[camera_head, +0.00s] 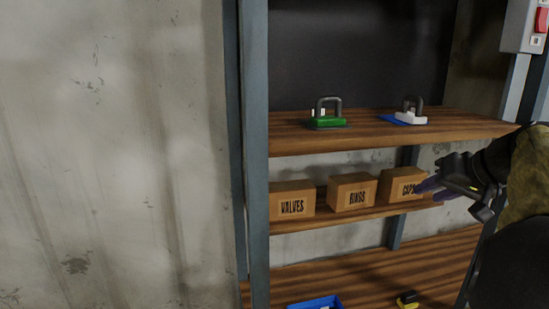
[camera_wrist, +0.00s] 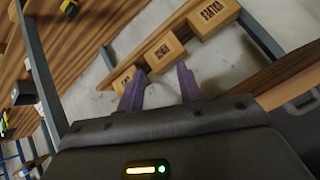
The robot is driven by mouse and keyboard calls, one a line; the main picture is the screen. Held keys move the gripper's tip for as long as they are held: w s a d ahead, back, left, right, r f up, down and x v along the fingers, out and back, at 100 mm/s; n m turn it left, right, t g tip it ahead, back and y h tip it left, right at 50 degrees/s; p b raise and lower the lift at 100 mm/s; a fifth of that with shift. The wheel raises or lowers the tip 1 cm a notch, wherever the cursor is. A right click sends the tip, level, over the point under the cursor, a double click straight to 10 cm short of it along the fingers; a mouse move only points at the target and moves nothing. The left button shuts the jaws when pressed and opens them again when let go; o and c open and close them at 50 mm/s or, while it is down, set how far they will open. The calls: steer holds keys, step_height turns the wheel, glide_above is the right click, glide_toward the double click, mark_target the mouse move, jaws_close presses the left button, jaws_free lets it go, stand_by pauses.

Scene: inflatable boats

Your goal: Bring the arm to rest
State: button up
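My gripper (camera_head: 428,187) is at the right in the head view, in front of the shelf unit and close to the box marked CAPS. My forearm comes in from the right edge. In the wrist view the two purple fingers of my gripper (camera_wrist: 160,80) stand apart with nothing between them. It is open and empty. Whether a finger touches the CAPS box (camera_head: 402,186) cannot be told; my gripper covers part of that box in the head view.
Boxes marked VALVES (camera_head: 292,200) and RINGS (camera_head: 352,192) stand on the middle shelf. A green-based item (camera_head: 327,121) and a white item (camera_head: 411,118) sit on the upper shelf (camera_head: 300,143). A blue tray (camera_head: 315,303) and yellow-black item (camera_head: 407,300) are below. A post (camera_head: 256,180) stands left.

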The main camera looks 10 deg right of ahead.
steer(key=s+a+f+n+g+h+b, duration=0.1)
steer(key=a+f+g, duration=0.2)
steer(key=a+f, duration=0.8)
steer(key=s+a+f+g+b, duration=0.1)
steer(key=a+f+g, duration=0.2)
steer(key=a+f, duration=0.85)
steer(key=s+a+f+n, duration=0.1)
steer(key=s+a+f, duration=0.1)
steer(key=f, duration=0.3)
steer(key=s+a+f+n+h, duration=0.1)
steer(key=s+f+n, duration=0.1)
steer(key=s+f, duration=0.3)
steer(key=shift+a+f+g, duration=0.3)
steer(key=shift+a+f, duration=0.05)
steer(key=shift+f, duration=0.45)
